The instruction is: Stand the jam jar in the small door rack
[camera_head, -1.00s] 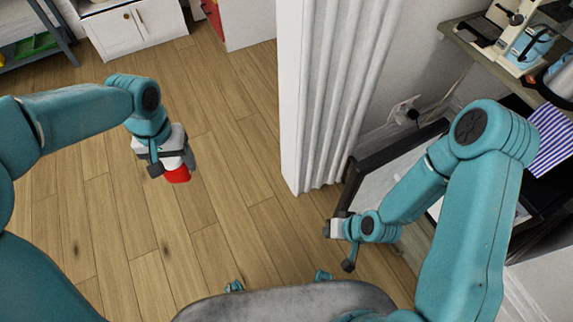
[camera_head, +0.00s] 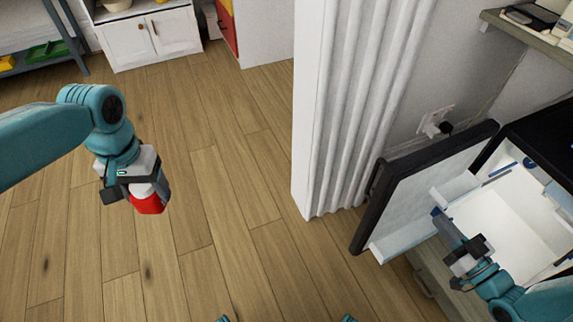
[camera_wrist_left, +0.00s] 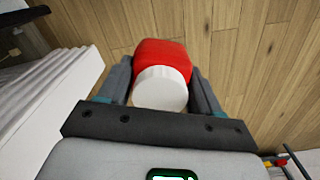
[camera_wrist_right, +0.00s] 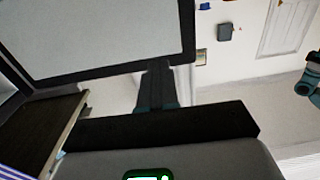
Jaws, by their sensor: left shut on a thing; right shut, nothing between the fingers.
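The jam jar (camera_head: 148,204) is red with a white lid. My left gripper (camera_head: 142,190) is shut on it, over the floor at the left of the head view. In the left wrist view the jar (camera_wrist_left: 162,54) sits between both fingers, its white lid (camera_wrist_left: 160,88) toward the wrist. A small fridge (camera_head: 505,220) stands open at the right. Its dark-edged door (camera_head: 425,185) is swung out, with pale racks (camera_head: 400,242) on its inner side. My right gripper (camera_head: 439,216) is shut and empty beside the door's inner side; its closed fingers show in the right wrist view (camera_wrist_right: 157,85).
A white ribbed column (camera_head: 345,110) stands between the jar and the fridge door. A wall socket with a plug (camera_head: 435,122) is behind the door. A shelf (camera_head: 530,35) is above the fridge. The wooden floor (camera_head: 230,200) at centre is clear.

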